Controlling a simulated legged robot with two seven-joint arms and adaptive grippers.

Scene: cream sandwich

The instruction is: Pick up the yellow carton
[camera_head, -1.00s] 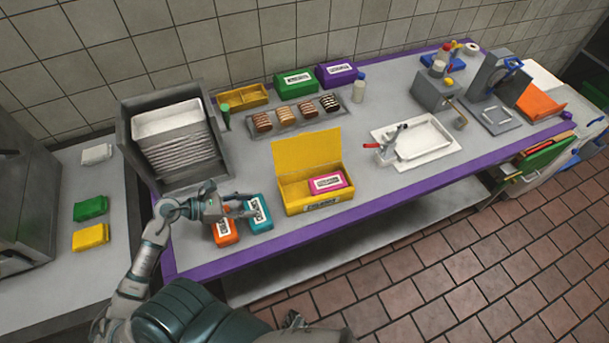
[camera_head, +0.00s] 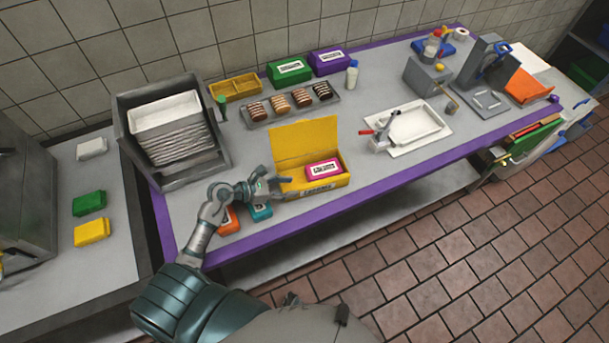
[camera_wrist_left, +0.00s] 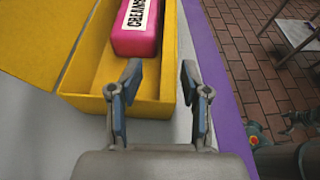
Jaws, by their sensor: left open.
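The yellow carton (camera_head: 308,142) stands on the purple-edged table with its lid raised, and a pink pack (camera_head: 323,169) lies inside it. My left gripper (camera_head: 284,187) is at the carton's left end, its fingers open and pointing toward it. In the left wrist view the open fingers (camera_wrist_left: 160,78) overlap the near end of the carton (camera_wrist_left: 88,82), with the pink pack (camera_wrist_left: 136,38) just ahead. I cannot tell whether the fingers touch the carton.
An orange pack (camera_head: 229,222) and a teal pack (camera_head: 262,211) lie under and beside my left gripper, partly hidden. A yellow divided box (camera_head: 237,89) and a tray of bars (camera_head: 284,115) stand behind. The table right of the carton is clear up to a white tray (camera_head: 416,126).

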